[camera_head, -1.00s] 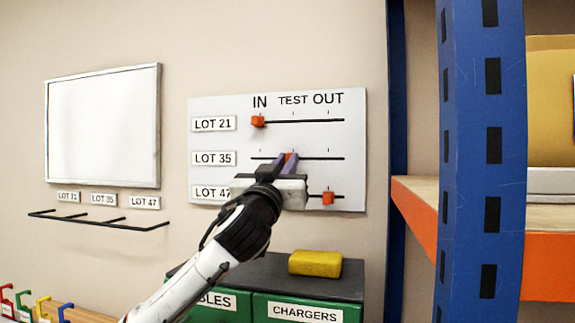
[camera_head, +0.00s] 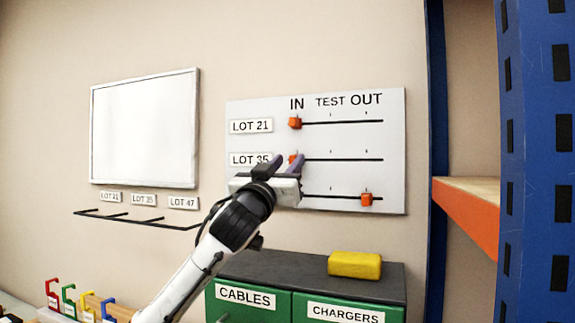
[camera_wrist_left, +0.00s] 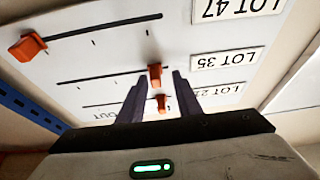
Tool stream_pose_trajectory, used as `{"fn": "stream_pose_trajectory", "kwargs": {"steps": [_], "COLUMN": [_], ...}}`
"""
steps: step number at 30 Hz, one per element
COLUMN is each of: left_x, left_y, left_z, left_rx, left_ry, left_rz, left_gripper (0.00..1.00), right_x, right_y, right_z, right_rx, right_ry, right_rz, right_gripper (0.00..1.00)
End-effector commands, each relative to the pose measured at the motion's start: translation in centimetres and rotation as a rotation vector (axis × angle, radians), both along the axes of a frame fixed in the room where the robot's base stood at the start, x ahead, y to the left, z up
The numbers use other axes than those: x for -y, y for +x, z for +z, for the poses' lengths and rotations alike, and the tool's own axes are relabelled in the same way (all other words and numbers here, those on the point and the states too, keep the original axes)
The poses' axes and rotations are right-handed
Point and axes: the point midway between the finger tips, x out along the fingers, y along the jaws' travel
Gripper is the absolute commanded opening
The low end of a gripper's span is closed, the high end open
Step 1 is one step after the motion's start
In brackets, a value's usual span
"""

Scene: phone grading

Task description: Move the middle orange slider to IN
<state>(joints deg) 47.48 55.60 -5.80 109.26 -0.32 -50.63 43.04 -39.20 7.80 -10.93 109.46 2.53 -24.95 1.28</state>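The wall panel (camera_head: 345,180) has three slider rows with IN, TEST and OUT columns. The middle orange slider (camera_head: 293,157), in the LOT 35 row, is at the left end under IN, in line with the top slider. It also shows in the left wrist view (camera_wrist_left: 154,72), which sees the panel upside down. My left gripper (camera_head: 287,160) is at the panel in front of this slider. Its fingers (camera_wrist_left: 158,82) stand apart either side of the slider, with gaps visible. My right gripper is not in view.
The top orange slider (camera_head: 295,123) is at IN and the bottom orange slider (camera_head: 366,199) is at OUT. A yellow block (camera_head: 354,264) sits on the drawer cabinet (camera_head: 270,268) below. A blue shelf post (camera_head: 535,160) stands at the right.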

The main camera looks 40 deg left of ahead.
Motion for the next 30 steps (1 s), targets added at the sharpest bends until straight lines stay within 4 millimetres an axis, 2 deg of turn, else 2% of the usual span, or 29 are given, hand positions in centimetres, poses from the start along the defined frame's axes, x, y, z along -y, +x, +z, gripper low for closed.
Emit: {"fn": "stream_pose_trajectory", "kwargs": {"steps": [8,15,21,30], "left_x": [0.5,2.2,3.5,4.0], "left_y": [-0.8,-4.6,-7.5,-8.7], "left_z": [-0.6,-2.6,-3.6,-4.0], "left_rx": [0.0,0.0,0.002,-0.001], "left_ry": [0.003,0.003,0.002,0.001], "left_rz": [-0.003,-0.003,-0.002,-0.001], "left_gripper": [0.31,0.31,0.31,0.31], "right_x": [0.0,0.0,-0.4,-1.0], "right_y": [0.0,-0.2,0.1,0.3], "right_z": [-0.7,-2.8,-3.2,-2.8], "right_rx": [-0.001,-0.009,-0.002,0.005], "right_ry": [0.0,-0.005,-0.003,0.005], "right_rz": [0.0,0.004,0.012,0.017], "right_gripper": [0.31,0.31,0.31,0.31]}}
